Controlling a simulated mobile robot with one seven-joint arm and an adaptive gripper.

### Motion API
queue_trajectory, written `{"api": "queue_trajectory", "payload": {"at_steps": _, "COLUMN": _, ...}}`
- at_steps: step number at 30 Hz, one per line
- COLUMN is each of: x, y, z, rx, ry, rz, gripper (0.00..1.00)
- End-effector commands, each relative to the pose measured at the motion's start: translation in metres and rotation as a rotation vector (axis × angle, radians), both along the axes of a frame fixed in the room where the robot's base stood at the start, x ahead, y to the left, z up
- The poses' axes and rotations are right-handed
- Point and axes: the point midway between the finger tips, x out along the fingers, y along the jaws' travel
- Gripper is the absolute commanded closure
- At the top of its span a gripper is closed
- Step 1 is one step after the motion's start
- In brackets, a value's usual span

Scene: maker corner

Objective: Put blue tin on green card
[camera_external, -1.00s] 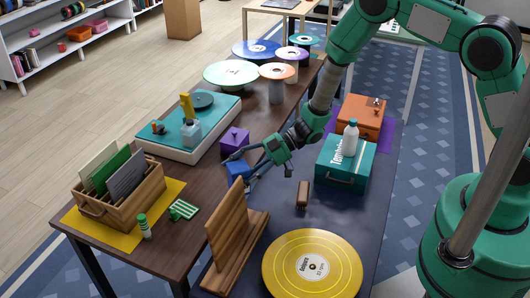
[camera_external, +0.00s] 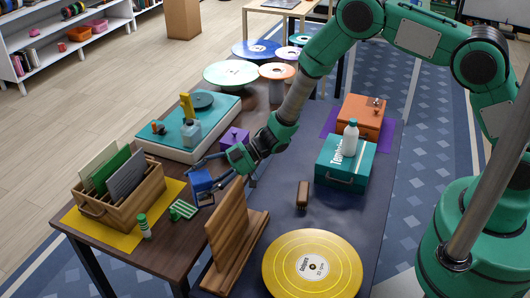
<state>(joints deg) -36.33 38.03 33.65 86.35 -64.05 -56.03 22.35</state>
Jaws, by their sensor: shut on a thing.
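The blue tin (camera_external: 200,185) is between the fingers of my gripper (camera_external: 204,177), which is shut on it. It appears held above the dark wooden table, just right of the wooden crate; the exact height is hard to tell. A green upright card (camera_external: 112,168) stands in the crate between a cream one and a grey one. I cannot tell which of these two is the green card.
The wooden crate (camera_external: 150,192) stands on a yellow mat (camera_external: 112,236). A green-and-white striped cylinder (camera_external: 144,226) and a wooden stand (camera_external: 228,225) are nearby. A turntable (camera_external: 170,147) and purple box (camera_external: 236,137) lie behind. A teal case (camera_external: 345,175) is at right.

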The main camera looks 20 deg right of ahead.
Motion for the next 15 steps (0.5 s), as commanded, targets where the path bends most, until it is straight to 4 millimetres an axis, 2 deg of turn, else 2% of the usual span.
{"api": "queue_trajectory", "payload": {"at_steps": 1, "x": -0.001, "y": 0.012, "z": 0.0, "rx": 0.002, "ry": -0.003, "rz": 0.003, "gripper": 0.83}}
{"api": "queue_trajectory", "payload": {"at_steps": 6, "x": -0.001, "y": 0.04, "z": 0.0, "rx": 0.001, "ry": -0.002, "rz": 0.003, "gripper": 0.83}}
{"api": "queue_trajectory", "payload": {"at_steps": 10, "x": 0.001, "y": 0.052, "z": 0.001, "rx": 0.001, "ry": -0.003, "rz": 0.001, "gripper": 0.83}}
{"api": "queue_trajectory", "payload": {"at_steps": 15, "x": 0.001, "y": 0.056, "z": 0.002, "rx": 0.001, "ry": -0.002, "rz": 0.0, "gripper": 0.83}}
